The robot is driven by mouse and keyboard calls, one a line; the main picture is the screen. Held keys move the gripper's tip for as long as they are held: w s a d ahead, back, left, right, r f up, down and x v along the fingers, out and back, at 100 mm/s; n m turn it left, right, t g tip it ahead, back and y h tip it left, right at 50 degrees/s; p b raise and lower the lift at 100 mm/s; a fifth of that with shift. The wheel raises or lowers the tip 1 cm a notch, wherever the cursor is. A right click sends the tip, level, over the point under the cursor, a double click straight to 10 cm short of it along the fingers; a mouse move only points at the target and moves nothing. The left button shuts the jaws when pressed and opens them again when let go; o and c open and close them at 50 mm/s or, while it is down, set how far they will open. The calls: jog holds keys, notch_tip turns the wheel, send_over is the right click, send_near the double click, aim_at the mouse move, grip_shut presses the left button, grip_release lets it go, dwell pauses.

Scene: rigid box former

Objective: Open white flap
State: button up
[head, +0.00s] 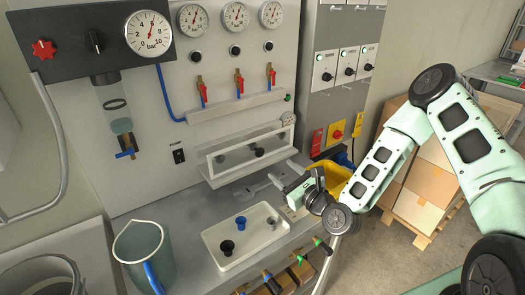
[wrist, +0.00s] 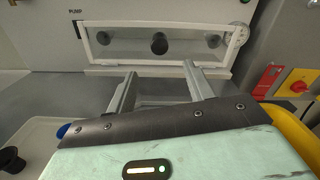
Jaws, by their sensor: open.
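The white flap (head: 240,157) is a long white frame with a clear pane, low on the front of the grey machine panel. It also shows in the wrist view (wrist: 185,46), upright and apparently closed, with dark round knobs visible through the pane. My gripper (head: 265,184) is in front of and below the flap, over the grey worktop. In the wrist view my gripper (wrist: 160,72) has its two fingers spread wide, pointing at the flap's lower edge, with nothing between them. I cannot tell whether the fingertips touch the frame.
A white tray (head: 262,246) with black and blue cups sits on the worktop in front. A clear bucket (head: 143,250) stands left. A yellow bin (head: 335,177) is right, near red and yellow switches (head: 337,132). Valves and gauges are above the flap.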

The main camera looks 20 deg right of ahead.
aim_at(261, 157)
jog(key=p+x, duration=0.3)
jog(key=x, duration=0.8)
jog(key=shift+w+a, duration=0.1)
jog(key=shift+f, duration=0.1)
grip_shut()
jog(key=f+b, duration=0.1)
jog(key=b, duration=0.2)
jog(key=shift+f+t+b, duration=0.1)
jog(key=shift+t+b, duration=0.25)
jog(key=shift+t, duration=0.05)
jog(key=s+t+b, duration=0.1)
jog(key=b, duration=0.2)
jog(key=shift+f+y+b, duration=0.15)
jog(key=shift+y+b, duration=0.15)
jog(key=shift+y, duration=0.1)
jog(key=shift+t+b, duration=0.4)
jog(key=shift+b, duration=0.2)
jog(key=shift+s+d, duration=0.1)
jog(key=shift+d, duration=0.1)
jog(key=shift+r, duration=0.25)
